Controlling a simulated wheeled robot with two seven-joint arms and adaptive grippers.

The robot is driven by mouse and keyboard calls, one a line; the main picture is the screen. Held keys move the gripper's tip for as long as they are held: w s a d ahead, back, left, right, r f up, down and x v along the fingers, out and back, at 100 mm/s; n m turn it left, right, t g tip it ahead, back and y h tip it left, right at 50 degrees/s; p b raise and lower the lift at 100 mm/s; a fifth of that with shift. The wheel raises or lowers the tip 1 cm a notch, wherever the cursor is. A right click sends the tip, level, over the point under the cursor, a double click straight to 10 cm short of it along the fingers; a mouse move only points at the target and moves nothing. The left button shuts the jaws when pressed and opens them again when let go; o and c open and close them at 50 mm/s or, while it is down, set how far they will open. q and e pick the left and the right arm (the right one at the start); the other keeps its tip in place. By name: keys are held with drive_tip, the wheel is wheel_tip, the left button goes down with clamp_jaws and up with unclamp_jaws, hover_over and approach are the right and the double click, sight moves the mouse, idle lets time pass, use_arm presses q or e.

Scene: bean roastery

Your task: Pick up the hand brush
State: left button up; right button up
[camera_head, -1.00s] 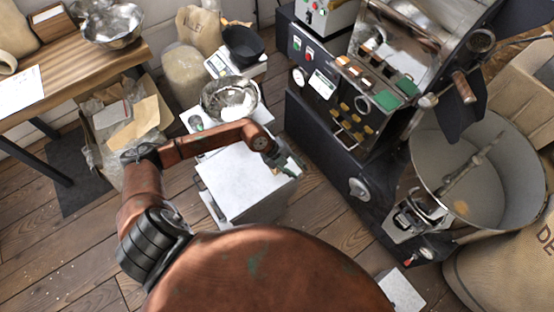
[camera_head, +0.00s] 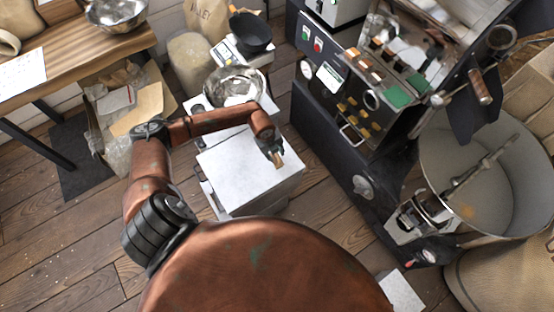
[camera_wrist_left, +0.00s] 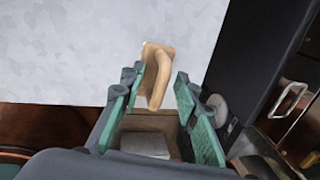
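The hand brush shows as a small tan wooden piece (camera_head: 279,159) near the right edge of a white-topped cabinet (camera_head: 235,185). In the left wrist view it is a pale wooden block with a curved handle (camera_wrist_left: 159,80). Its bristles cannot be made out. My left gripper (camera_head: 271,149) is over the cabinet top, right at the brush. In the left wrist view the green fingers of my left gripper (camera_wrist_left: 158,92) are spread, one on each side of the handle, with gaps visible on both sides. My right gripper is not in view.
A metal bowl (camera_head: 236,82) and a scale with a black pan (camera_head: 250,35) stand behind the cabinet. The dark roasting machine (camera_head: 330,135) with its round cooling drum (camera_head: 440,150) is close on the right. A wooden table (camera_head: 75,55) is at the left.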

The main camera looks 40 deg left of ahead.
use_arm(q)
drive_tip(key=shift+c, duration=0.6)
clamp_jaws()
drive_tip(key=shift+r, duration=0.1)
drive_tip(key=shift+r, duration=0.1)
